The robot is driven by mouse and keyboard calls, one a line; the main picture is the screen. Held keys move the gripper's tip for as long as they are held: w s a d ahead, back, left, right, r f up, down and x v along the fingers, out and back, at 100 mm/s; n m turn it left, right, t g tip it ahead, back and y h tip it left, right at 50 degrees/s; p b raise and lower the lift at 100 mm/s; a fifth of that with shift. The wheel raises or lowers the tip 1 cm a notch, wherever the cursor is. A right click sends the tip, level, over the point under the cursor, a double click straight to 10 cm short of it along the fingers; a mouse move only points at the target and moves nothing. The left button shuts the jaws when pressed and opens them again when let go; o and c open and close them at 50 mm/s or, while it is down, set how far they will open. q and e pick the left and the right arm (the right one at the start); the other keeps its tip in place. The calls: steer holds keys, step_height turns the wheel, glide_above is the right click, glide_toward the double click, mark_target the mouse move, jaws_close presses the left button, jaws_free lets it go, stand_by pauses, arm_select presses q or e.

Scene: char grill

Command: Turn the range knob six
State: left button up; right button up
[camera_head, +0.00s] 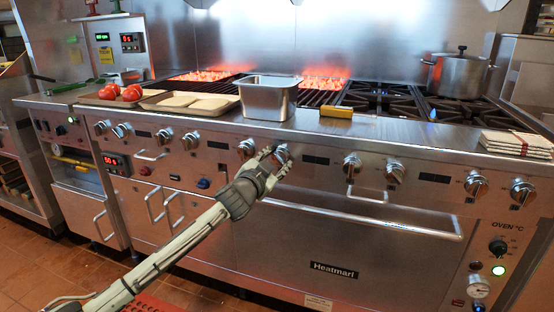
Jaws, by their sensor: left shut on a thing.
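The range (330,192) has a steel front panel with a row of several round silver knobs. My left gripper (275,157) is at the panel below the steel pan, shut on a range knob (283,151) just right of another knob (247,148). The fingers hide much of the held knob, so its pointer angle cannot be read. No number shows on it; counting from the left it fits knob six. My right gripper is not in view.
A long oven handle (365,217) juts out below the knobs. A pot (459,75) and folded cloths (517,143) are at right.

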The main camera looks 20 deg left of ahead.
arm_select(q)
steer(key=shift+a+r, duration=0.1)
steer(key=o, duration=1.1)
steer(key=shift+o, duration=0.2)
steer(key=s, duration=1.2)
steer(key=shift+a+r, duration=0.25)
steer(key=shift+a, duration=0.2)
